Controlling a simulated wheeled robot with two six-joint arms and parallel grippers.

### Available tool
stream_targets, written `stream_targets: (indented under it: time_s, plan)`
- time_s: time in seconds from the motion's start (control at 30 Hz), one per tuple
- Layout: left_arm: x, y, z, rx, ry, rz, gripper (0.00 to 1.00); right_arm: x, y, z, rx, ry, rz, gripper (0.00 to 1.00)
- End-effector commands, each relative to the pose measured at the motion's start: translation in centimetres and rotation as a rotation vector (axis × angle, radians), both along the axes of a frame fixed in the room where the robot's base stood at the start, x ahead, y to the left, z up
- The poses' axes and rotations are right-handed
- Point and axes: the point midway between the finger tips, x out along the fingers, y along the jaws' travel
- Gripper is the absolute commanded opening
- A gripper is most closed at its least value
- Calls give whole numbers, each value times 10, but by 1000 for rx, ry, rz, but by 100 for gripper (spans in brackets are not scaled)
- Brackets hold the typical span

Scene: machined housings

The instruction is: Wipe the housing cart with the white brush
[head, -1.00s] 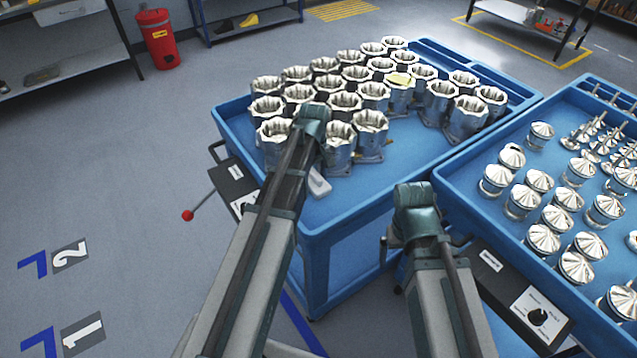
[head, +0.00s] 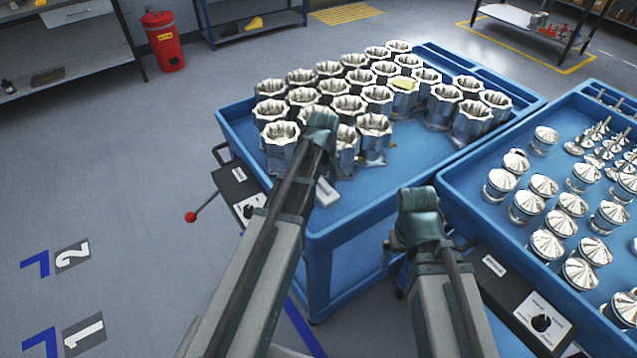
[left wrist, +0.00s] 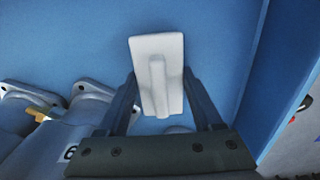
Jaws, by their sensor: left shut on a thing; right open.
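The white brush (left wrist: 157,65) is between the fingers of my left gripper (left wrist: 160,80) in the left wrist view, over the blue cart floor. My left gripper (head: 325,178) is shut on it; the brush also shows in the head view (head: 327,192), just in front of the housings. I cannot tell whether it touches the floor. The housing cart (head: 365,225) is blue and holds several upright metal housings (head: 375,138). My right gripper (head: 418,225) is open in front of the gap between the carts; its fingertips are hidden.
A second blue cart (head: 470,205) with shiny metal parts (head: 548,243) stands close on the right. The front right floor of the housing cart is clear. A red-knobbed lever (head: 191,216) sticks out left.

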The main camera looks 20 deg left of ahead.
Motion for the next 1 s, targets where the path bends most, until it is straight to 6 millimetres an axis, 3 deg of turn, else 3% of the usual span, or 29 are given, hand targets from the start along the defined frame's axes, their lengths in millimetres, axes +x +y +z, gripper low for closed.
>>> stream_targets:
  time_s: [0.37, 0.8, 1.0]
  plan:
    - [-8, -9, -1, -3, 2, -2, 22, 0, 0, -1, 0, 0, 0, 100]
    - [-28, -35, 1, -2, 2, -2, 22, 0, 0, 1, 0, 0, 0, 100]
    - [-28, -35, 1, -2, 1, 0, 22, 0, 0, 1, 0, 0, 0, 100]
